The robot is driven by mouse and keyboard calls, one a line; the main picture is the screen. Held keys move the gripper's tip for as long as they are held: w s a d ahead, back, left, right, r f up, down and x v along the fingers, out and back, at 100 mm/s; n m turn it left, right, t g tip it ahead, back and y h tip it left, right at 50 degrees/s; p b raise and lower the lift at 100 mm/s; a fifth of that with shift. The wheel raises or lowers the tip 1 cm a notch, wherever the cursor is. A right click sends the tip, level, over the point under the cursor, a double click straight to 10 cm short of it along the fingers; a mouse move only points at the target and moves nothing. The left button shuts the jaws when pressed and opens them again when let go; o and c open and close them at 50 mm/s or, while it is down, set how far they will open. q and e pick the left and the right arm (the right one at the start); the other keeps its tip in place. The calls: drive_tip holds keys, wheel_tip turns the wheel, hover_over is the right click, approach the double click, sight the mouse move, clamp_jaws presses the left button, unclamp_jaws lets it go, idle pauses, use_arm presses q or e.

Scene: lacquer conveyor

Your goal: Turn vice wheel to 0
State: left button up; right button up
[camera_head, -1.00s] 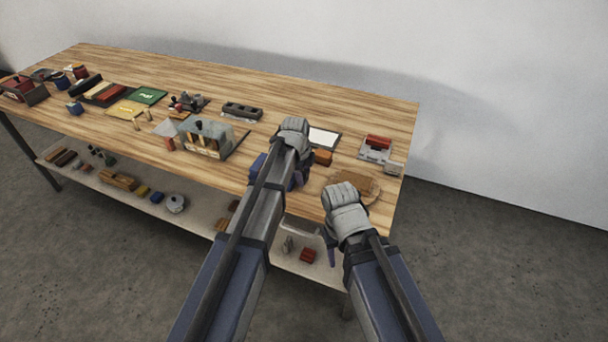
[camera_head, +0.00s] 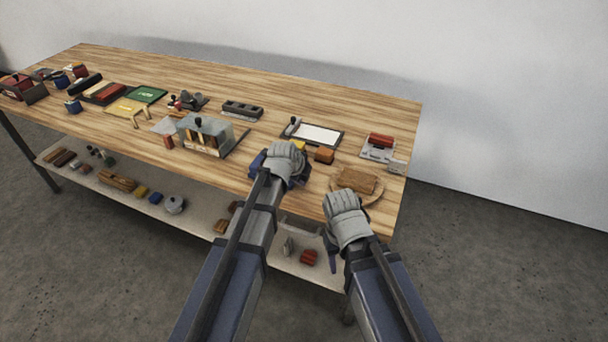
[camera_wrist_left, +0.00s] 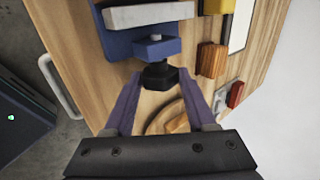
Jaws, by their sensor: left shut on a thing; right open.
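A blue vice with a grey top plate (camera_wrist_left: 150,13) stands at the table's front edge in the left wrist view; its blue body also shows in the head view (camera_head: 257,160), mostly hidden by my left gripper. Its black vice wheel (camera_wrist_left: 158,76) faces my left gripper. The purple fingers of my left gripper (camera_wrist_left: 155,88) lie on either side of the wheel and are shut on it. In the head view the left gripper (camera_head: 274,160) hides the wheel. No number on the wheel can be read. My right gripper (camera_head: 334,250) is open and empty by the front right edge.
A brown block on a round wooden board (camera_head: 352,189) lies right of the vice. A yellow piece (camera_head: 298,146), an orange-brown block (camera_head: 324,155) and a framed white panel (camera_head: 318,134) sit behind it. A glass-fronted case (camera_head: 204,137) stands to the left. A lower shelf (camera_head: 200,217) holds several items.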

use_arm(q)
drive_tip(key=o, duration=1.3)
drive_tip(key=shift+o, duration=0.2)
drive_tip(key=p+v, duration=0.6)
drive_tip(key=v, duration=0.1)
drive_tip(key=shift+s+r, duration=0.25)
drive_tip(key=shift+r, duration=0.05)
